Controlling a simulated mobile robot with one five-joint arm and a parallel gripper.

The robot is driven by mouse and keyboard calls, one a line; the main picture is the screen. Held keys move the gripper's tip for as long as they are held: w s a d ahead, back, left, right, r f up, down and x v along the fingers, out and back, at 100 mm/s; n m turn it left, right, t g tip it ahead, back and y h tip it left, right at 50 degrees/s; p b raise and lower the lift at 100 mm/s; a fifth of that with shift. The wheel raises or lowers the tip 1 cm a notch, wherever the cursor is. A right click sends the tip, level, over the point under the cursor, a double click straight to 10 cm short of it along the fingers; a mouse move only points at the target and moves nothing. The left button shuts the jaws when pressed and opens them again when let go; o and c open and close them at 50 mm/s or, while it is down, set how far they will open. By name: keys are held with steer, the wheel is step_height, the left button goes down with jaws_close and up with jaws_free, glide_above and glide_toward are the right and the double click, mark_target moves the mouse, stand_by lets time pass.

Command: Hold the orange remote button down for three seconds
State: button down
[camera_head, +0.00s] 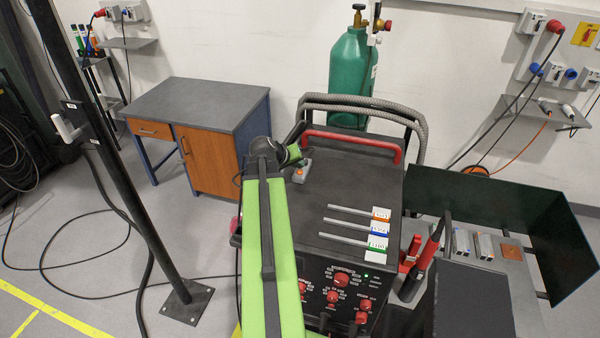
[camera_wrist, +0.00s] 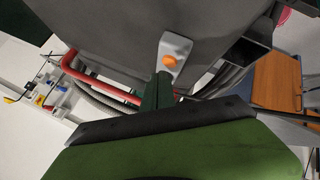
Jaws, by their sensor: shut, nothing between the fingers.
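The remote is a small light-grey box (camera_head: 302,175) on the dark top of the welding machine (camera_head: 345,185), near its back left. Its orange button (camera_head: 299,172) faces up. In the wrist view the remote (camera_wrist: 176,48) and its round orange button (camera_wrist: 170,62) show clearly, with nothing over the button. My gripper (camera_wrist: 163,77) is shut and empty, its dark green fingertips just below the button in that view. In the head view my gripper (camera_head: 296,155) is beside the remote, partly hidden by my arm. I cannot tell whether the tips touch the remote.
A red handle bar (camera_head: 350,141) and grey hoses (camera_head: 400,115) run behind the machine top. Several rods with coloured tags (camera_head: 375,228) lie at its front right. A green gas cylinder (camera_head: 351,75) stands behind. A desk (camera_head: 205,110) stands at the left.

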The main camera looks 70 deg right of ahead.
mark_target(298, 173)
stand_by(0.4)
steer(key=shift+f+b, duration=0.45)
steer(key=shift+f+b, duration=0.35)
stand_by(0.5)
steer(key=shift+r, duration=0.1)
stand_by(2.9)
steer(key=shift+r+p, duration=0.7)
steer(key=shift+p, duration=0.1)
step_height(298, 173, up, 5)
steer(key=p, duration=0.5)
steer(key=shift+r, duration=0.1)
